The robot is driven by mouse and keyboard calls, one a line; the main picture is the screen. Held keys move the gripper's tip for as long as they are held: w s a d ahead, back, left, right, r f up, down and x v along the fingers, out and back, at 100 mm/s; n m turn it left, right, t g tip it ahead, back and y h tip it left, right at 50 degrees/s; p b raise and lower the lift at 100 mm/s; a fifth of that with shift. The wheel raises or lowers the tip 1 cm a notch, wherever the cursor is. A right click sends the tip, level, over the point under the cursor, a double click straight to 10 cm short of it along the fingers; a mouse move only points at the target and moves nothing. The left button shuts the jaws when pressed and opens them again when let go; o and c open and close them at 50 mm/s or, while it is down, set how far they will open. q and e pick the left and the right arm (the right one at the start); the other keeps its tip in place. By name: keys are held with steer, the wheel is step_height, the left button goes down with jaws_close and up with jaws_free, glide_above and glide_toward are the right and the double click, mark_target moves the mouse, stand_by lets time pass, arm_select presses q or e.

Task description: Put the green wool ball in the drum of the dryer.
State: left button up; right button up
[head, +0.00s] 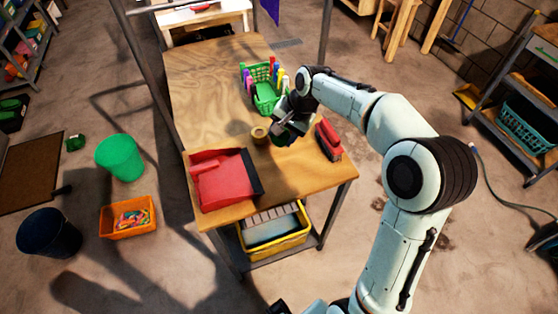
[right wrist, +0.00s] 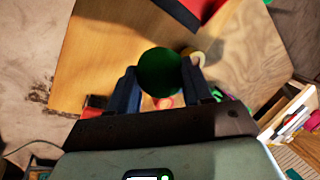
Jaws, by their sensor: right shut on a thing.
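The green wool ball (right wrist: 160,72) sits between the two dark fingers of my right gripper (right wrist: 161,88) in the right wrist view. The gripper is shut on it, with a finger on each side. In the head view my right gripper (head: 284,136) is over the right half of the wooden table, and it mostly hides the ball. The tabletop shows beyond the ball in the wrist view. The dryer and its drum are in neither view. My left gripper is not in view.
On the wooden table (head: 200,75) are a tape roll (head: 259,133), a red tray-like object (head: 225,182), a red brush-like object (head: 328,141) and a green basket (head: 266,97). A yellow crate (head: 275,250) sits below.

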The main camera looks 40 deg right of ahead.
step_height(320, 180, down, 12)
steer(key=shift+w+f+b, duration=0.1)
steer(key=shift+f+b, duration=0.1)
steer(key=shift+b, duration=0.35)
steer(key=shift+f, duration=0.2)
steer(key=o, duration=1.1)
steer(key=shift+r, duration=0.2)
